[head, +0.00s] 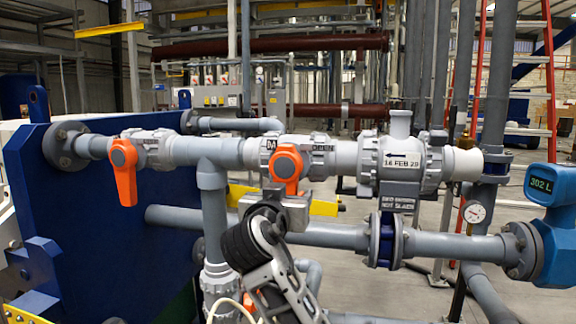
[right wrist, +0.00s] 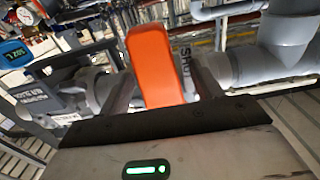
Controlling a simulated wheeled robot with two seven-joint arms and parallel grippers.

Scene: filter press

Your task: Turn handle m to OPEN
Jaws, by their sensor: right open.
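Handle m (head: 288,163) is an orange lever on the grey valve marked M and OPEN, in the middle of the head view. It hangs down, across the pipe, and its lower end is partly hidden by my right gripper (head: 288,194). In the right wrist view, the orange handle (right wrist: 155,65) stands between the two fingers of my right gripper (right wrist: 162,88). The fingers are apart, one on each side, with gaps visible. Part of the word SHUT shows beside the handle there. My left gripper is not in view.
Another orange handle (head: 123,170) hangs down on a valve to the left. A dated check-valve body (head: 402,165) is to the right, with a lower grey pipe (head: 330,236) beneath. A blue plate (head: 95,235) stands left. A blue meter (head: 552,215) and gauge (head: 474,212) are at right.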

